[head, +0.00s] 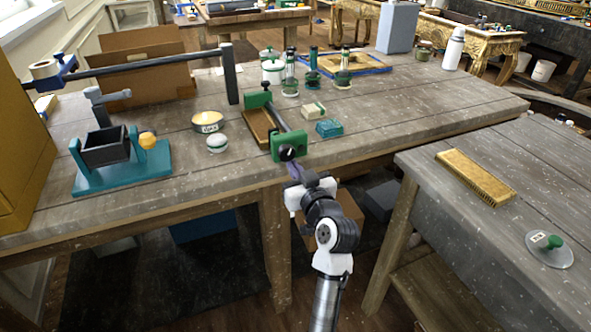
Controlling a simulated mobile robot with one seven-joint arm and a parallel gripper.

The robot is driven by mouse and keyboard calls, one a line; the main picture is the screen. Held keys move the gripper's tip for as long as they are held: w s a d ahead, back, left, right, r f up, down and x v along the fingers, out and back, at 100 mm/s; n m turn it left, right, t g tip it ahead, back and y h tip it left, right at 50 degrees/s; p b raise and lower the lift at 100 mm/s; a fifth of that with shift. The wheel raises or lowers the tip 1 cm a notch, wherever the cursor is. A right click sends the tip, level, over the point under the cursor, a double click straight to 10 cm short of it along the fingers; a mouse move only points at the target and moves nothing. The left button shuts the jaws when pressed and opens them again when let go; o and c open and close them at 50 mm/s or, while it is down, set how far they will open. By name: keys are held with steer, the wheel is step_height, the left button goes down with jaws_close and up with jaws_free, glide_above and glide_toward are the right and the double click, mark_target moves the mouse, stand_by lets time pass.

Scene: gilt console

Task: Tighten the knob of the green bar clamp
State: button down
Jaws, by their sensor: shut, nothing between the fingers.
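The green bar clamp (289,144) lies near the front edge of the long wooden table, with one green jaw at the front and another farther back. A dark bar joins the jaws. The clamp's dark knob (286,152) shows on the face of the front jaw toward me. A brown wooden piece (256,123) lies beside the bar on the left. My gripper (292,168) is shut and empty, just in front of and below the knob. Its fingertips are small here, and I cannot tell whether they touch the knob.
Left of the clamp are a yellow-rimmed tin (207,121), a small white-lidded jar (216,143) and a teal vise (121,167). A teal block (329,128) lies close on the right. A second table (490,210) stands at right, with a gap between the tables.

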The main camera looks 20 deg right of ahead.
steer(key=shift+r, duration=0.3)
steer(key=shift+a+b, duration=0.3)
steer(key=shift+a, duration=0.05)
steer(key=shift+a+b, duration=0.35)
steer(key=shift+b, duration=0.05)
steer(key=shift+f, duration=0.1)
steer(key=s+b, duration=0.2)
steer(key=s, duration=0.4)
steer(key=shift+f, duration=0.4)
steer(key=shift+d+f, duration=0.1)
steer(key=shift+d, duration=0.1)
